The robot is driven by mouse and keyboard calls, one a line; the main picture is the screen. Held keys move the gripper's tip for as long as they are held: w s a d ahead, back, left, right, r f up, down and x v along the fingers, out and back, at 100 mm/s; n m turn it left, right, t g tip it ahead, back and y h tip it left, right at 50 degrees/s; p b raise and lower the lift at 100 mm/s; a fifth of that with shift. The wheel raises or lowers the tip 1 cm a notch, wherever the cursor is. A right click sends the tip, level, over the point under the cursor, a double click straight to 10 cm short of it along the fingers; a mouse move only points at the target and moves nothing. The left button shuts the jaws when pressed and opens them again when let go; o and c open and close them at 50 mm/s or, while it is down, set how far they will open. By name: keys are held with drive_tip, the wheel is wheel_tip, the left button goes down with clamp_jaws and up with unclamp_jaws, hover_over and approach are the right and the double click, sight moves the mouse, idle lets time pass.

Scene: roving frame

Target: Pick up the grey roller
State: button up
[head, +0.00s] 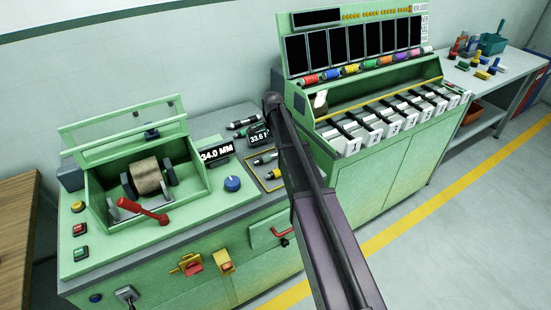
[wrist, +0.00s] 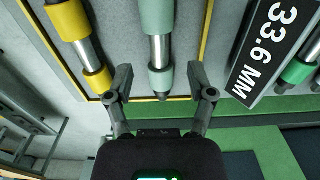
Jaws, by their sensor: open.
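The grey roller (wrist: 160,76) has pale grey-green sleeves and a bare metal middle. In the wrist view it lies lengthwise on a grey surface inside a yellow outline. My gripper (wrist: 158,82) is open, with one finger on each side of the roller's near end and a visible gap on both sides. I cannot tell how far above the roller the fingers are. In the head view the grey roller (head: 264,158) lies on the green bench beside my arm, which hides my gripper.
A yellow-ended roller (wrist: 68,20) lies left of the grey one. A 33.6 MM display (wrist: 268,45) stands to the right, with a green-ended roller (wrist: 298,72) beyond it. A 34.0 MM display (head: 216,152) and a blue knob (head: 232,184) are further left on the bench.

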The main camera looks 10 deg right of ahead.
sight(275, 155)
drive_tip(key=shift+f, duration=0.1)
idle(0.3)
drive_tip(key=shift+f+b, duration=2.55)
drive_tip(key=shift+b, duration=0.1)
clamp_jaws()
